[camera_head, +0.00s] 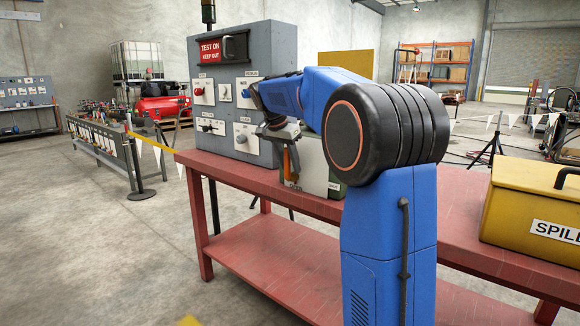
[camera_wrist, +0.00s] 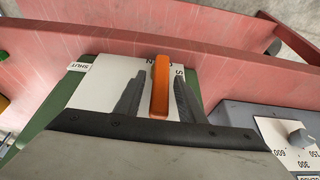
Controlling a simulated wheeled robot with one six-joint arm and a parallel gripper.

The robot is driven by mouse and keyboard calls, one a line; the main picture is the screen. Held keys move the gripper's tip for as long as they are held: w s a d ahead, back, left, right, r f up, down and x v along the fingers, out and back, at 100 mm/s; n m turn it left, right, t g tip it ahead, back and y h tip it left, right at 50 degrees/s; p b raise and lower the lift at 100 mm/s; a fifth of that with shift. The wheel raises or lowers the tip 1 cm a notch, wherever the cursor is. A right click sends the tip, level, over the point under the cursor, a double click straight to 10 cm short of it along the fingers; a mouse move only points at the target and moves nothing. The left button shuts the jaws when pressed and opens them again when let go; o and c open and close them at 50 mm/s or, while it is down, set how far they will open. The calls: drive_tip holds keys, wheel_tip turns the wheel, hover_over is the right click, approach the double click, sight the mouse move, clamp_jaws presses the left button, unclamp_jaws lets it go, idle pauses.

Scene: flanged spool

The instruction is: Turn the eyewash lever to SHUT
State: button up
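The orange eyewash lever (camera_wrist: 160,88) stands upright in the wrist view, in front of a white plate (camera_wrist: 105,90) on a green-sided box. A SHUT label (camera_wrist: 78,66) is at the plate's upper left, apart from the lever. Other lettering near the lever's upper end is partly covered. My gripper (camera_wrist: 157,95) is open, with one dark finger on each side of the lever. A gap shows on the left; contact on the right is unclear. In the head view the lever (camera_head: 294,161) hangs below my gripper (camera_head: 284,143) at the box (camera_head: 315,165).
The box stands on a red bench (camera_head: 250,183). A grey test panel (camera_head: 262,105) with knobs and switches is behind and left; its dial (camera_wrist: 298,137) shows at lower right in the wrist view. A yellow spill box (camera_head: 525,205) sits on the bench at right.

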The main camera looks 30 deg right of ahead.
drive_tip(key=shift+d+f, duration=0.2)
drive_tip(key=shift+f, duration=0.2)
clamp_jaws()
